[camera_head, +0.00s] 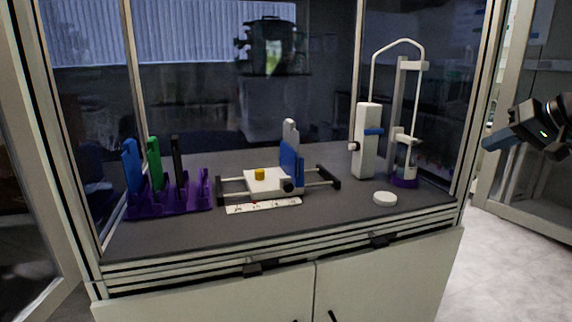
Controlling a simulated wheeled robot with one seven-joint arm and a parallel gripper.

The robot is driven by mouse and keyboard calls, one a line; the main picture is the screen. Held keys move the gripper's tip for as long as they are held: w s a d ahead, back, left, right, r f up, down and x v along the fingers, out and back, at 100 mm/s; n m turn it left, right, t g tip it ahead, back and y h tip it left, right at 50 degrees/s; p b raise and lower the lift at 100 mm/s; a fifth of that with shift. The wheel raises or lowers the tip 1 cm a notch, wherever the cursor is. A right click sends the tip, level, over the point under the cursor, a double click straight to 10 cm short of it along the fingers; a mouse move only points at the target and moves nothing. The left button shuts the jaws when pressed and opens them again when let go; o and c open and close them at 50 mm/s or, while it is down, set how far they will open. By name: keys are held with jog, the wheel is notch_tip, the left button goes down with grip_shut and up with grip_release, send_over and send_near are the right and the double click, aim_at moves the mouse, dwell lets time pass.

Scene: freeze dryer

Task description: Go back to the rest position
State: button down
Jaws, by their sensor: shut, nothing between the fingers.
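My gripper (492,141) is at the right edge of the head view. It is shut and empty, with its fingers pointing left. It is held in the air to the right of the cabinet's right frame post, apart from everything on the bench. Part of my arm behind it is cut off by the picture edge. The freeze dryer (368,150) stands at the right of the bench: a white block with a blue lever, a looped tube above, and a clear vessel in a purple base (404,181).
A purple rack (185,199) holds blue, green and black upright pieces at left. A white stage (268,184) with a yellow piece (259,174) and blue clamp (291,165) sits mid-bench. A white disc (385,198) lies at right. Cabinet posts frame the bench; floor (500,265) is clear at right.

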jog(key=s+a+f+m+t, duration=0.1)
jog(key=s+a+f, duration=0.1)
jog(key=a+f, duration=0.75)
jog(key=s+a+f+m+t, duration=0.15)
jog(key=a+f, duration=0.45)
jog(key=f, duration=0.6)
jog(key=s+a+f+t+h, duration=0.1)
jog(key=s+a+f, duration=0.3)
jog(key=s+f, duration=0.3)
jog(key=s+a+f+t+h, duration=0.1)
jog(key=s+a+f, duration=0.4)
jog(key=s, duration=0.4)
jog(key=s+a+f+h, duration=0.1)
jog(key=s+f+h, duration=0.15)
jog(key=s, duration=2.05)
jog(key=s+d+r+n, duration=0.1)
jog(key=s+r+n, duration=0.1)
jog(key=s+r, duration=0.3)
jog(key=s+d+r+n, duration=0.1)
jog(key=s+r+n, duration=0.2)
jog(key=s, duration=0.9)
notch_tip(320, 180, up, 4)
jog(key=shift+f+t, duration=0.25)
jog(key=shift+t, duration=0.1)
jog(key=shift+s, duration=0.1)
